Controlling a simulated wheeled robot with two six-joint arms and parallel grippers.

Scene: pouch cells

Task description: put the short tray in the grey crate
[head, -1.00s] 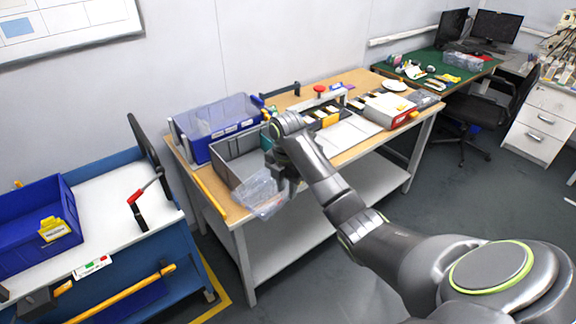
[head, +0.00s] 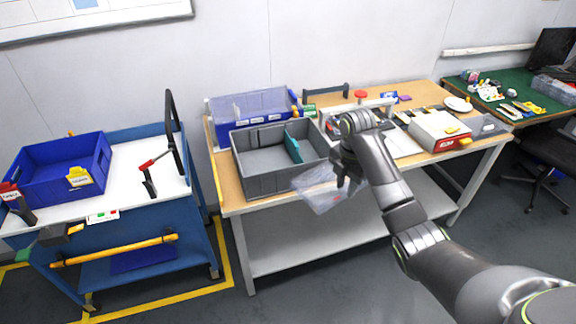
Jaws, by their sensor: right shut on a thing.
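A clear, short plastic tray (head: 318,192) hangs tilted from my right gripper (head: 343,178), which is shut on it. The tray is just in front of the table's front edge, right of and near the front right corner of the grey crate (head: 262,184). The grey crate stands open on the wooden table and has a teal divider (head: 293,146) inside; its left part looks empty. My right arm hides part of the table behind the gripper. My left gripper is not in view.
A blue cart (head: 140,210) with a blue bin (head: 62,168) and red-handled clamp stands left, across a gap.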

